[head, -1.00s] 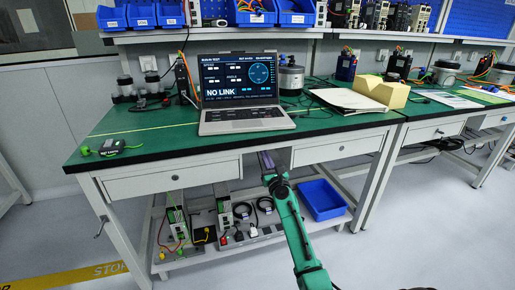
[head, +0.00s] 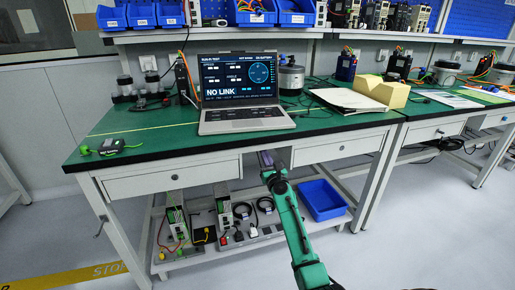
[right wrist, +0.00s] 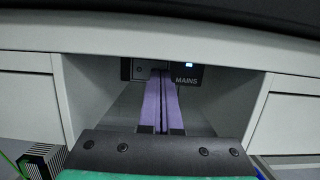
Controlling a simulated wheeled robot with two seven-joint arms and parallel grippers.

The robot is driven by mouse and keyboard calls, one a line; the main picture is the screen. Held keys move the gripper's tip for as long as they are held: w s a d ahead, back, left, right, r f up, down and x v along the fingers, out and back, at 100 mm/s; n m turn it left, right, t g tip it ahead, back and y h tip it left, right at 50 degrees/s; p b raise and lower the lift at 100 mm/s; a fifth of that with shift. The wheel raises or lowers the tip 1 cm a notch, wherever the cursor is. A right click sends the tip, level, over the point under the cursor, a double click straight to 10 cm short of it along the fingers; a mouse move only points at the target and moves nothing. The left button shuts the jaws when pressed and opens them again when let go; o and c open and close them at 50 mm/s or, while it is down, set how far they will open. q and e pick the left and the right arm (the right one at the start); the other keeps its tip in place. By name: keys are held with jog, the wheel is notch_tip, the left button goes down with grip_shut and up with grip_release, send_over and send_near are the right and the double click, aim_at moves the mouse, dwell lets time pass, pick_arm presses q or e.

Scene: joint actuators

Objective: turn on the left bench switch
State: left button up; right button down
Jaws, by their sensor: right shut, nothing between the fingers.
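The bench switch is a dark box (right wrist: 187,76) labelled MAINS, under the left bench top (head: 157,144) in the gap between two drawers. It shows in the right wrist view, with a small whitish-blue light lit above the label. My right gripper (right wrist: 161,74) is shut and empty, its purple fingers pointing into the gap. The fingertips overlap the box just left of the label and hide that part; I cannot tell whether they touch it. In the head view the right gripper (head: 266,158) is at the bench's front edge. My left gripper is not in view.
A laptop (head: 240,85) reading NO LINK stands on the bench. Drawer fronts (head: 173,179) flank the gap closely. Below is a shelf with several devices and a blue bin (head: 322,200). The floor in front is clear.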

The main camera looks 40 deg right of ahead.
jog(key=shift+w+d+r, duration=0.1)
jog(key=shift+w, duration=0.1)
jog(key=shift+s, duration=0.1)
jog(key=v, duration=0.9)
jog(key=shift+p, duration=0.45)
